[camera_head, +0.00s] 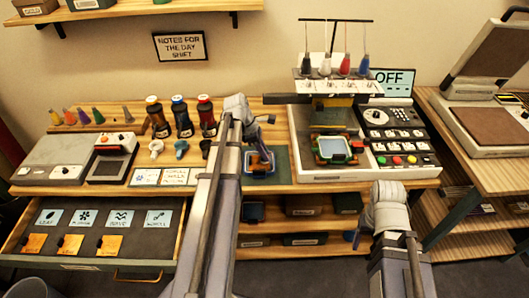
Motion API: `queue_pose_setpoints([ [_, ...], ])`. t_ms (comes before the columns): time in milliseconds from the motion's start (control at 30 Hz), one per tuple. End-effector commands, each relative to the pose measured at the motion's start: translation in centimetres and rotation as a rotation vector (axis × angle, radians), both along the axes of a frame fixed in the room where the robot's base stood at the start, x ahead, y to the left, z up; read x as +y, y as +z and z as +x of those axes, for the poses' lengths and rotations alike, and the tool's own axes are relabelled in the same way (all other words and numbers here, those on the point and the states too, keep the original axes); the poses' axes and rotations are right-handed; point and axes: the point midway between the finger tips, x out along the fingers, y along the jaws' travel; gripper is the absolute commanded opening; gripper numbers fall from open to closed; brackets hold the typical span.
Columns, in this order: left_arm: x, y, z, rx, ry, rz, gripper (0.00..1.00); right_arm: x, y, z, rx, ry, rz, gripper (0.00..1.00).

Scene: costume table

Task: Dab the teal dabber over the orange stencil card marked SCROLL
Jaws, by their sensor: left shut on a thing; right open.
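My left gripper (257,133) is above a small blue-rimmed frame (271,169) in the middle of the table. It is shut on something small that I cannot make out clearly. Some orange shows inside the frame, too small to read. No dabber is plainly identifiable as teal; a blue one (181,148) stands between a white one (155,148) and a dark one (206,147). In the open drawer (169,262), the SCROLL label (158,218) is at the right end, with no orange card below it. My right gripper (354,238) is open, low in front of the table.
Three orange cards (109,245) lie in the drawer below the other labels. An embroidery machine (330,115) with a green hoop (333,150) stands right of my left gripper. A heat press (487,125) is at far right.

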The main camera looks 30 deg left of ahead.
Motion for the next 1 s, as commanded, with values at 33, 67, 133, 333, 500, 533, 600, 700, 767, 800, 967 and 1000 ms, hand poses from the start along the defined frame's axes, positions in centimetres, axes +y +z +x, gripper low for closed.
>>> queue_pose_setpoints([
  [33, 0.0, 0.0, 0.0, 0.0, 0.0, 0.0, 0.0, 0.0, 0.0, 0.0, 0.0, 0.0, 0.0, 0.66],
  [67, 0.0, 0.0, 0.0, 0.0, 0.0, 0.0, 0.0, 0.0, 0.0, 0.0, 0.0, 0.0, 0.0, 0.66],
  [133, 0.0, -0.1, 0.0, 0.0, 0.0, 0.0, 0.0, 0.0, -0.1, 0.0, 0.0, 0.0, 0.0, 0.66],
  [333, 0.0, -0.3, 0.0, 0.0, 0.0, 0.0, 0.0, 0.0, -0.3, 0.0, 0.0, 0.0, 0.0, 0.66],
  [500, 0.0, -0.5, 0.0, 0.0, 0.0, 0.0, 0.0, 0.0, -0.5, 0.0, 0.0, 0.0, 0.0, 0.66],
  [533, 0.0, -0.5, 0.0, 0.0, 0.0, 0.0, 0.0, 0.0, -0.5, 0.0, 0.0, 0.0, 0.0, 0.66],
  [600, 0.0, -0.6, 0.0, 0.0, 0.0, 0.0, 0.0, 0.0, -0.6, 0.0, 0.0, 0.0, 0.0, 0.66],
  [700, 0.0, -0.7, 0.0, 0.0, 0.0, 0.0, 0.0, 0.0, -0.7, 0.0, 0.0, 0.0, 0.0, 0.66],
  [767, 0.0, -0.8, 0.0, 0.0, 0.0, 0.0, 0.0, 0.0, -0.8, 0.0, 0.0, 0.0, 0.0, 0.66],
  [800, 0.0, -0.8, 0.0, 0.0, 0.0, 0.0, 0.0, 0.0, -0.8, 0.0, 0.0, 0.0, 0.0, 0.66],
  [967, 0.0, -1.0, 0.0, 0.0, 0.0, 0.0, 0.0, 0.0, -1.0, 0.0, 0.0, 0.0, 0.0, 0.66],
  [1000, 0.0, -1.1, 0.0, 0.0, 0.0, 0.0, 0.0, 0.0, -1.1, 0.0, 0.0, 0.0, 0.0, 0.66],
])
